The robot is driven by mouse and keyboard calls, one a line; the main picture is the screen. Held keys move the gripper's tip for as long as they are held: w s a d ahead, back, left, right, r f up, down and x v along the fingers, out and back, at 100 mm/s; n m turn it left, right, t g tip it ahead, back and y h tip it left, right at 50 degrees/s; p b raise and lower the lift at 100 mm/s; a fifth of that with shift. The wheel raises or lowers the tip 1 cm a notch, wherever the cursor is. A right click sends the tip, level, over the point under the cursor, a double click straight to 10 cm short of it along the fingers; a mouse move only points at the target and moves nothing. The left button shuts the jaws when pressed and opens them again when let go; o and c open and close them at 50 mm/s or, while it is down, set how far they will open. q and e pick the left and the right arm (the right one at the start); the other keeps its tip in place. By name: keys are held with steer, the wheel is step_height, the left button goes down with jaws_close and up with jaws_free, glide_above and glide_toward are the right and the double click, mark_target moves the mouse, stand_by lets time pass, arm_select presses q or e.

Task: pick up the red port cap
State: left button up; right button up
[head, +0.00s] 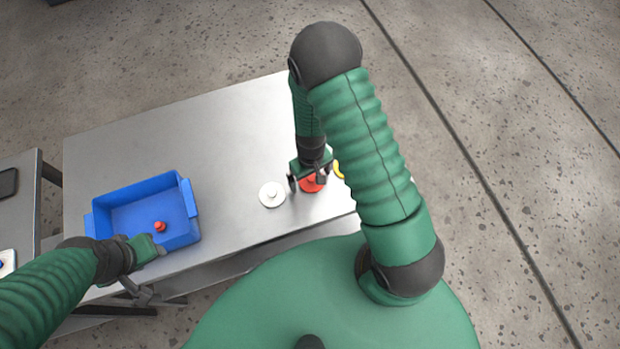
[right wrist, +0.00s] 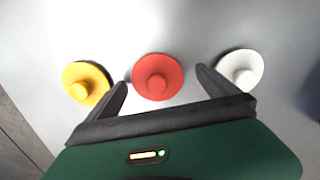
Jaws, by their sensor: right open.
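The red port cap (head: 312,184) lies on the metal table under my right gripper (head: 309,178), partly hidden by it in the head view. In the right wrist view the red port cap (right wrist: 157,77) is a round disc with a raised knob. It lies between and just beyond the fingertips of my right gripper (right wrist: 160,80), which is open and empty. My left gripper (head: 146,279) hangs near the table's front edge by the blue tray; its jaw state is unclear.
A white cap (head: 271,195) lies left of the red one, and a yellow cap (head: 339,169) lies right of it, partly hidden by my arm. A blue tray (head: 183,193) holding a small red piece (head: 159,226) stands on the left of the table (head: 225,130). The table's back middle is clear.

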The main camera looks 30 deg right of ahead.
steer(key=shift+d+f, duration=0.2)
steer(key=shift+d, duration=0.2)
steer(key=c, duration=0.8)
steer(key=shift+a, duration=0.25)
steer(key=c, duration=0.6)
arm_select(q)
steer(key=shift+d, duration=0.2)
arm_select(e)
steer(key=shift+c, duration=0.2)
arm_select(q)
steer(key=shift+d, duration=0.1)
arm_select(e)
steer(key=shift+d+r, duration=0.1)
steer(key=shift+r, duration=0.05)
